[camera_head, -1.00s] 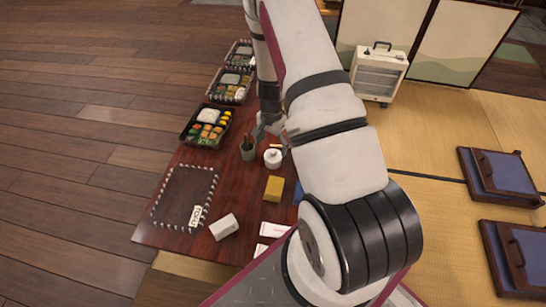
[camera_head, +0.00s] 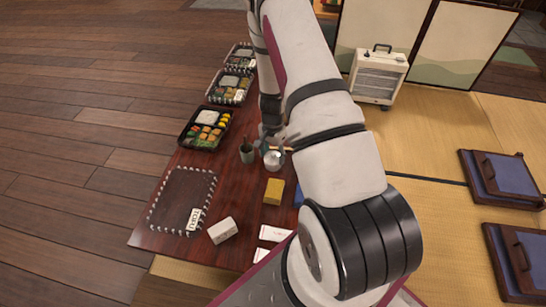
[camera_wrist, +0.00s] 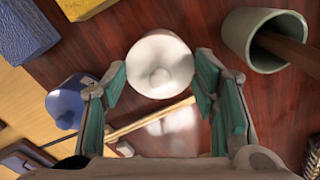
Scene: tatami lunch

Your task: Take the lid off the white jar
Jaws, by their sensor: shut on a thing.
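The white jar (camera_head: 272,161) stands on the dark red table, just right of a green cup. In the wrist view its round white lid (camera_wrist: 160,52), with a small knob in the middle, faces the camera. My gripper (camera_wrist: 160,76) has its teal-padded fingers on either side of the lid, shut on it. In the head view my gripper (camera_head: 272,143) is at the top of the jar, partly hidden by my arm. The jar's body is mostly hidden under the lid in the wrist view, and I cannot tell whether the lid is raised.
The green cup (camera_wrist: 235,35) holding wooden sticks stands close by. A blue lidded pot (camera_wrist: 66,104), a yellow block (camera_head: 274,191) and a thin wooden stick (camera_wrist: 150,120) are near the jar. Bento trays (camera_head: 187,143) line the table's left side. A white box (camera_head: 223,230) lies in front.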

